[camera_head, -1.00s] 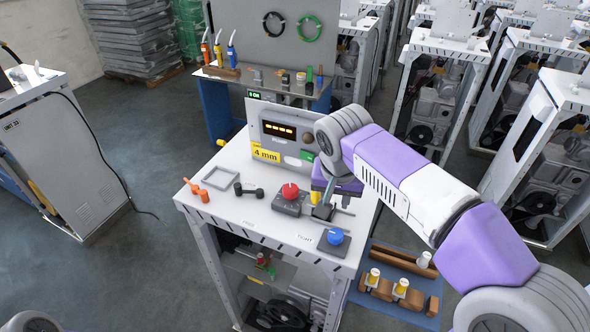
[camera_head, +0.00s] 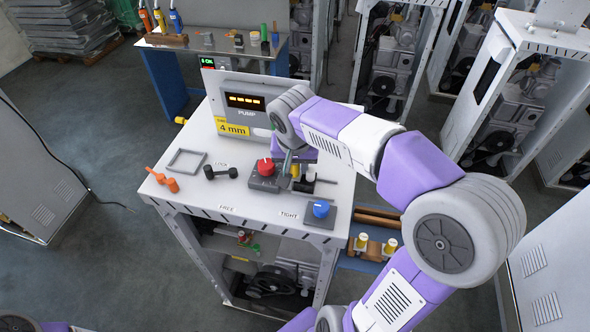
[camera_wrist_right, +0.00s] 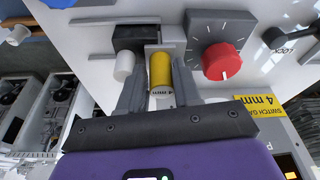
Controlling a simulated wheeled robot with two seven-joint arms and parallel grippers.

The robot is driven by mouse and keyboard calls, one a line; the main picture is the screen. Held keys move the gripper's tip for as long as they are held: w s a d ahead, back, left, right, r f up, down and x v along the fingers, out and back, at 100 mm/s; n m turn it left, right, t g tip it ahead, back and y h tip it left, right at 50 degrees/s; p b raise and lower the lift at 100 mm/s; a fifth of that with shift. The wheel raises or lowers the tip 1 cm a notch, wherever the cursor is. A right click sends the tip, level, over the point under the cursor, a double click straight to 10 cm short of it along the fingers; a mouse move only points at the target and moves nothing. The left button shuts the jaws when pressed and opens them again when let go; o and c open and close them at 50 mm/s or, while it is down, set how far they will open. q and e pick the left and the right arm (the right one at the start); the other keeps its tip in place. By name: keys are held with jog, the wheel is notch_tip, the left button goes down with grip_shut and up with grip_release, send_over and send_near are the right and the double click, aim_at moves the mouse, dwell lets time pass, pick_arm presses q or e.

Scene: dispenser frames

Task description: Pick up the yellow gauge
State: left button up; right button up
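The yellow gauge (camera_wrist_right: 160,70) is a short cylinder with a dark mark on its near end, beside the grey block with the red knob (camera_wrist_right: 222,60). In the head view the gauge (camera_head: 295,171) shows as a small yellow patch under my right wrist, to the right of the red knob (camera_head: 265,167). My right gripper (camera_wrist_right: 158,72) has a finger on each side of the gauge. A gap shows on the left side of the gauge and a narrow one on the right, so the fingers look open around it. My left gripper is out of view.
A white cylinder (camera_wrist_right: 124,64) stands close beside the left finger in the wrist view. The pump panel (camera_head: 244,110) stands behind.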

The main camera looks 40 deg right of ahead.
jog(key=shift+w, duration=0.1)
grip_shut()
